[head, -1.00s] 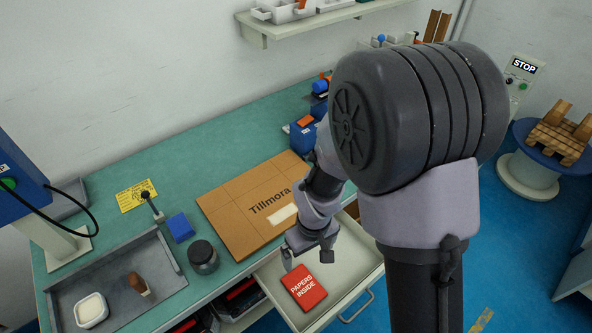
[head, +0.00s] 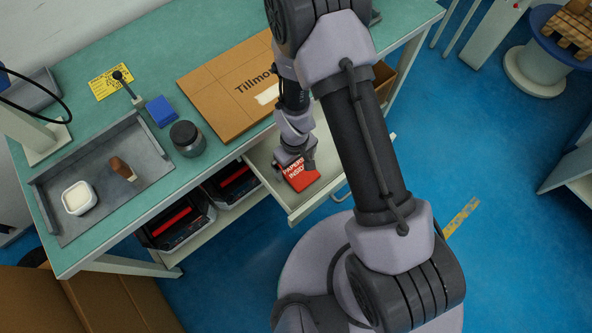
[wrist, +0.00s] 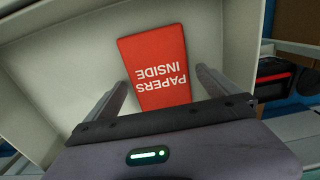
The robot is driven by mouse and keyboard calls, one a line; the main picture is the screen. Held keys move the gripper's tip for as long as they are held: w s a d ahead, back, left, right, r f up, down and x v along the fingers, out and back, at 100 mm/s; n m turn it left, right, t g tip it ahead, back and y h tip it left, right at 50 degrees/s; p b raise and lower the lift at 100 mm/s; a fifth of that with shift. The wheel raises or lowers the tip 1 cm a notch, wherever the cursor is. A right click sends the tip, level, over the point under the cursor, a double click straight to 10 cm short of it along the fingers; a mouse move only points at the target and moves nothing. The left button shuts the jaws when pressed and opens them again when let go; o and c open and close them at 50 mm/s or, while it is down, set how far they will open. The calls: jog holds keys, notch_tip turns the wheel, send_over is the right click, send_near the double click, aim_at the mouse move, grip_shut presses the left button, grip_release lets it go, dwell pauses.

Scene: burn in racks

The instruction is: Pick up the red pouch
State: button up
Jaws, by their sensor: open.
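The red pouch (head: 300,177), marked "PAPERS INSIDE", lies flat in the open drawer (head: 296,209) below the bench top. It also shows in the wrist view (wrist: 156,66), its lettering upside down. My gripper (head: 296,160) is over the drawer and hides part of the pouch in the head view. In the wrist view my open gripper (wrist: 164,82) has one finger on each side of the pouch's near end. The fingers look apart from the pouch; their height above it is hard to tell.
Dark units with red fronts (head: 178,222) sit on the shelf below.

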jog(key=shift+f, duration=0.25)
jog(key=c, duration=1.3)
